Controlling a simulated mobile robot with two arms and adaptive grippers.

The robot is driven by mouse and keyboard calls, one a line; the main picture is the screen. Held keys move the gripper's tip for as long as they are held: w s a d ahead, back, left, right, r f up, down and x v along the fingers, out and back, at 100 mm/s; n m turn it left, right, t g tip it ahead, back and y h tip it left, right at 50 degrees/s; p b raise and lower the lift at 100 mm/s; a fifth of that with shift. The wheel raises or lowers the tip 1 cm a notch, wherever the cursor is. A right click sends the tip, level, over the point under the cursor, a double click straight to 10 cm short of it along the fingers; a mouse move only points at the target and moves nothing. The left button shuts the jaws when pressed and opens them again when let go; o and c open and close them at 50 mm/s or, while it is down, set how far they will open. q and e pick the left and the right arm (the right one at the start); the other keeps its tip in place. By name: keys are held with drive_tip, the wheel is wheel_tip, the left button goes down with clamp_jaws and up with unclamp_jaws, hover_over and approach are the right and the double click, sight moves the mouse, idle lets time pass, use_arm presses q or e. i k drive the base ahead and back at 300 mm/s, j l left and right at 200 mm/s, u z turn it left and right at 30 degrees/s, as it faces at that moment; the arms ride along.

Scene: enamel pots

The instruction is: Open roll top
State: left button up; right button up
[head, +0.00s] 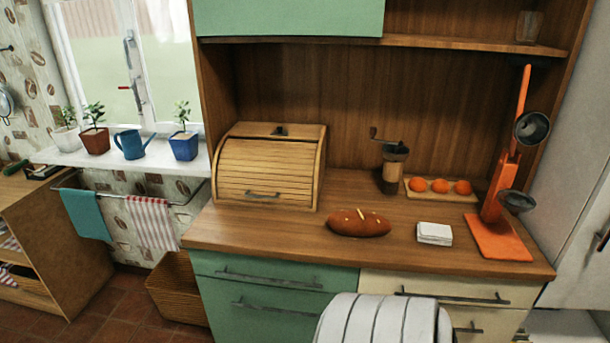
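The roll-top bread box (255,170) stands on the wooden counter at the left, against the back panel. Its slatted wooden front is down and closed. A dark bar handle (262,194) sits low on the slatted front. A small dark knob or latch shows on top of the box. Neither of my grippers is in the head view.
A bread loaf (358,223) lies on the counter right of the box, with white napkins (434,233) beside it. A coffee grinder (394,168), a board with oranges (440,187) and an orange stand (497,239) are farther right. The counter before the box is clear.

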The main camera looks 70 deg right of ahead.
sight(250, 154)
drive_tip(key=z, duration=1.75)
drive_tip(key=j+z, duration=0.15)
drive_tip(key=z, duration=0.25)
drive_tip(key=k+j+z, duration=0.1)
drive_tip(key=z, duration=0.35)
drive_tip(key=k+j+z, duration=0.1)
drive_tip(key=z, duration=0.3)
